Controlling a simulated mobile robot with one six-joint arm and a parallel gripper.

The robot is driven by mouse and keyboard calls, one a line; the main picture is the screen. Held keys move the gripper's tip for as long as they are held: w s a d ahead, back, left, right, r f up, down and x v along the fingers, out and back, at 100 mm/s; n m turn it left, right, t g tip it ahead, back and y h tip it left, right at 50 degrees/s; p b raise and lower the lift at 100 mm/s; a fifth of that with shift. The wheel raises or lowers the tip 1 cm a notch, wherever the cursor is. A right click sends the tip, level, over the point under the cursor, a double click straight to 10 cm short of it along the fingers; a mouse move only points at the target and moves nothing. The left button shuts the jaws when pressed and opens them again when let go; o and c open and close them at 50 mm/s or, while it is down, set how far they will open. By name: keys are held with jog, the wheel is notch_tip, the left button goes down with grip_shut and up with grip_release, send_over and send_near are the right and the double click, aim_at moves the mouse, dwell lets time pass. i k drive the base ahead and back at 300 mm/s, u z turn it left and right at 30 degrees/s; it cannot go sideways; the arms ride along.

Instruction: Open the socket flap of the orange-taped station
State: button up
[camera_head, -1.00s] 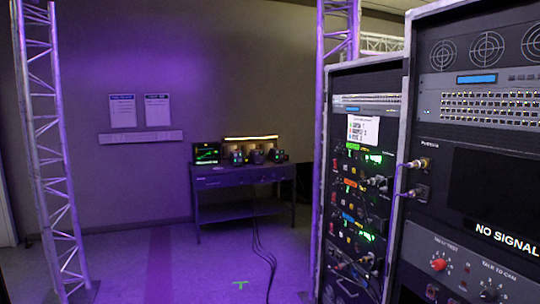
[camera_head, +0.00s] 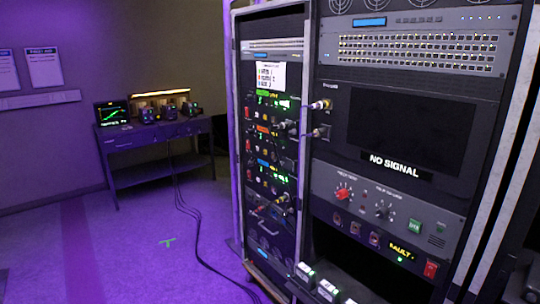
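The orange-taped station is a row in the narrow left rack, marked by a small orange tape (camera_head: 263,129) with red and yellow controls below and beside it. Grey connector-like parts sit at the right of this row, with a purple cable close by. The socket flap is too small and dark to pick out, so I cannot tell whether it is open or shut. A similar row with green tape (camera_head: 262,93) is above, and one with blue tape (camera_head: 262,162) is below. My gripper is not in view.
The wide right rack (camera_head: 398,123) stands beside the left one, with a NO SIGNAL screen and a knob panel (camera_head: 380,205). Several cables (camera_head: 190,210) run over the floor from a bench (camera_head: 150,138) at the back left. Open floor (camera_head: 110,245) lies left of the racks.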

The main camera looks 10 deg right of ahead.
aim_at(287, 163)
jog(key=u, duration=0.05)
jog(key=k, duration=1.35)
jog(key=z, duration=0.05)
jog(key=i, duration=1.1)
jog(key=u, duration=0.65)
jog(key=i, duration=0.75)
jog(key=u, duration=0.45)
